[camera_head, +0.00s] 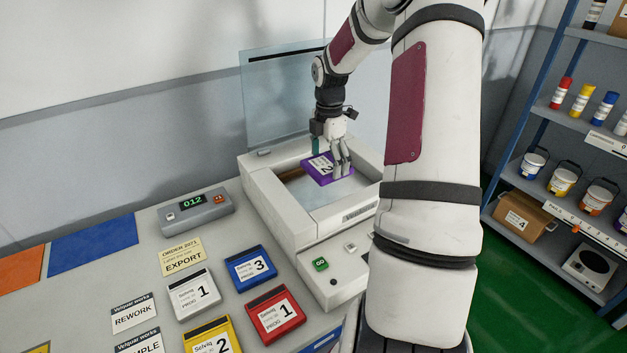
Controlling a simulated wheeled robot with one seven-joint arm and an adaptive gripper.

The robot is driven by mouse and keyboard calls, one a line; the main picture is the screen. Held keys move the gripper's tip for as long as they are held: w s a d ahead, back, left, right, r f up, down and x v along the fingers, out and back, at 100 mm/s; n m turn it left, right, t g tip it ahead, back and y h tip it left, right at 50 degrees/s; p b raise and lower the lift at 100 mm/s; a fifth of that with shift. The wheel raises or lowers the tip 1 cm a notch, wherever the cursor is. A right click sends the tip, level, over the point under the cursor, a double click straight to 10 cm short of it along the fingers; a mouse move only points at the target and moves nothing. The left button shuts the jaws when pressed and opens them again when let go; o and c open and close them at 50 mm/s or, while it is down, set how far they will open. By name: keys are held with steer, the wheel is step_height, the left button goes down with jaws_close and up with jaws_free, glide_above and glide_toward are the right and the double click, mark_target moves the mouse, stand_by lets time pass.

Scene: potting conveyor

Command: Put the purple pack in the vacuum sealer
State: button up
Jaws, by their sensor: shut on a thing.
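The purple pack (316,173) with a white label shows at the open chamber of the white vacuum sealer (262,190). My gripper (342,172) is shut on the pack and points downward over the chamber. The pack is slightly tilted in the picture. I cannot tell whether it touches the chamber floor. The sealer's clear lid (285,90) stands raised at the back. My arm hides the right side of the sealer.
Blue (250,267), white (194,294), red (275,314) and yellow (213,340) packs lie on the bench, in front of the sealer. A grey display box (197,214) sits left of it. A stocked shelf (560,125) stands at right.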

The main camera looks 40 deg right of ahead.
glide_above(325, 197)
step_height(325, 197, down, 5)
steer(key=shift+a+f, duration=0.1)
steer(key=shift+f+p, duration=0.35)
steer(key=shift+f, duration=2)
steer(key=shift+f, duration=0.15)
steer(key=o, duration=1.1)
